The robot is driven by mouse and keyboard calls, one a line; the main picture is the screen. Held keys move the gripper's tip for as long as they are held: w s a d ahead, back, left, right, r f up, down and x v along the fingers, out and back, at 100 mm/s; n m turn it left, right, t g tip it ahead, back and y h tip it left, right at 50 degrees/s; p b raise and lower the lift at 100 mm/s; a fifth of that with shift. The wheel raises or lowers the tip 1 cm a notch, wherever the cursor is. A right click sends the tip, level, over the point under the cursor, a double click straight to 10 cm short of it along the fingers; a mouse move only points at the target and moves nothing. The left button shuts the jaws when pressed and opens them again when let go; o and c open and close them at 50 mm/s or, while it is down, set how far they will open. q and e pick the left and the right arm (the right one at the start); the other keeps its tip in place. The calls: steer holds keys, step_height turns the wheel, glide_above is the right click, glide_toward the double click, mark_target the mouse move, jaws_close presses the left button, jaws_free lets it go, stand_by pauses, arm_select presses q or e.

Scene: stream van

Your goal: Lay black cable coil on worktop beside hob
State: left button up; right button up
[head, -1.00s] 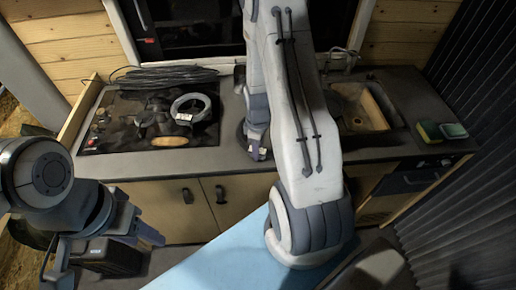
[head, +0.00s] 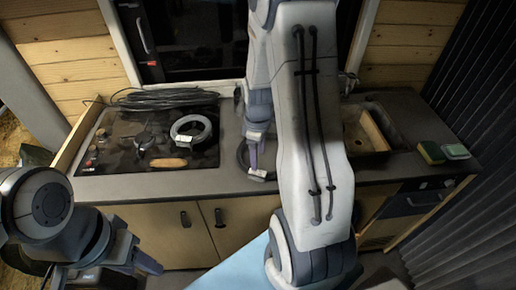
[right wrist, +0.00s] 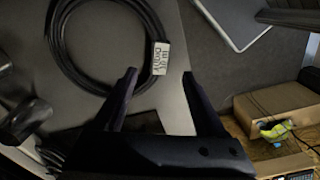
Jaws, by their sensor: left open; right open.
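The black cable coil (head: 242,155) lies on the worktop (head: 227,180) just right of the hob, partly hidden by my right arm in the head view. In the right wrist view the black coil (right wrist: 58,45) lies flat, with a white printed label (right wrist: 160,58) on its edge. My right gripper (head: 255,164) is open at the coil's near right side. In the right wrist view the open fingers (right wrist: 159,77) point at the label, with nothing clearly gripped. My left gripper (head: 105,272) is open and empty in front of the cabinets at lower left.
The hob (head: 115,157) carries a pale cable ring (head: 176,137), a brown oval object (head: 168,163) and a loose black cable bundle (head: 165,98) along its back. A sink (head: 365,135) and sponges (head: 432,153) are at right.

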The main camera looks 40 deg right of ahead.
steer(key=a+r, duration=0.8)
steer(key=a, duration=0.4)
steer(key=s+a+r, duration=0.2)
steer(key=s+a, duration=0.5)
steer(key=s, duration=0.1)
steer(key=s+a+r+y, duration=0.1)
steer(key=s+a+r, duration=0.1)
steer(key=s+a, duration=0.6)
steer(key=shift+s+r, duration=0.35)
steer(key=shift+s, duration=0.1)
